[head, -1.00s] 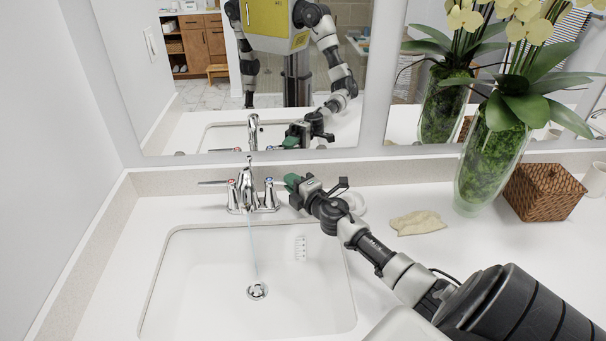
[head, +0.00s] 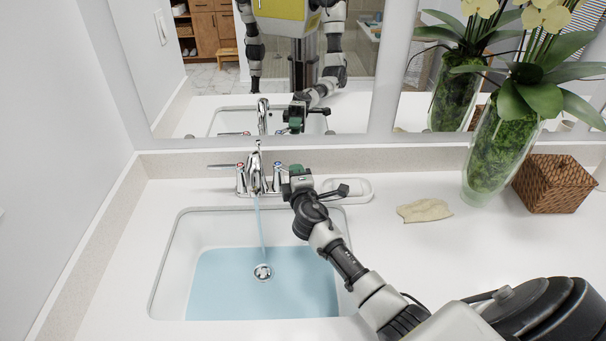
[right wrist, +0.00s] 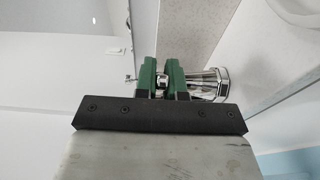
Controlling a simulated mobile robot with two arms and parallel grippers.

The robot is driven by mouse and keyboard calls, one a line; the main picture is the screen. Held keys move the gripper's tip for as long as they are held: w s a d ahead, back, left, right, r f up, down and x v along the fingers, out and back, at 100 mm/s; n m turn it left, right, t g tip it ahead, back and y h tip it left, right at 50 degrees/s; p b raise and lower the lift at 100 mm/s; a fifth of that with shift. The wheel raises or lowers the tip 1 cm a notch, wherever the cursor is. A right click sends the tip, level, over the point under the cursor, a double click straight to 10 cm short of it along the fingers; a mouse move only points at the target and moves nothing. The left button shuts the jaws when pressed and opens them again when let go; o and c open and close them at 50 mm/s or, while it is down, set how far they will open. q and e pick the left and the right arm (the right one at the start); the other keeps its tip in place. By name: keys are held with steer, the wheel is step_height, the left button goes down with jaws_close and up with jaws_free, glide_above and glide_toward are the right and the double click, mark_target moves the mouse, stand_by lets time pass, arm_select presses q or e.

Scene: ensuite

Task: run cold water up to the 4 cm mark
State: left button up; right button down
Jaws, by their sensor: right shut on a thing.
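The chrome faucet (head: 256,172) runs a stream of water (head: 260,225) into the sink (head: 180,250). Pale blue water (head: 225,295) covers the sink floor, with the drain (head: 262,271) under it. The left handle (head: 225,167) has a red mark and points left. My right gripper (head: 297,180) is at the right handle, the one seen earlier with a blue mark. In the right wrist view its green fingers (right wrist: 161,78) are shut on a chrome part of this handle (right wrist: 162,84). The scale on the sink wall does not show; my arm crosses that area.
A soap dish (head: 352,189) sits behind my right arm. A mirror (head: 205,95) is behind the faucet.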

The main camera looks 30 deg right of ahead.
steer(key=c, duration=1.2)
jaws_free()
steer(key=b+v, duration=0.1)
steer(key=v, duration=1)
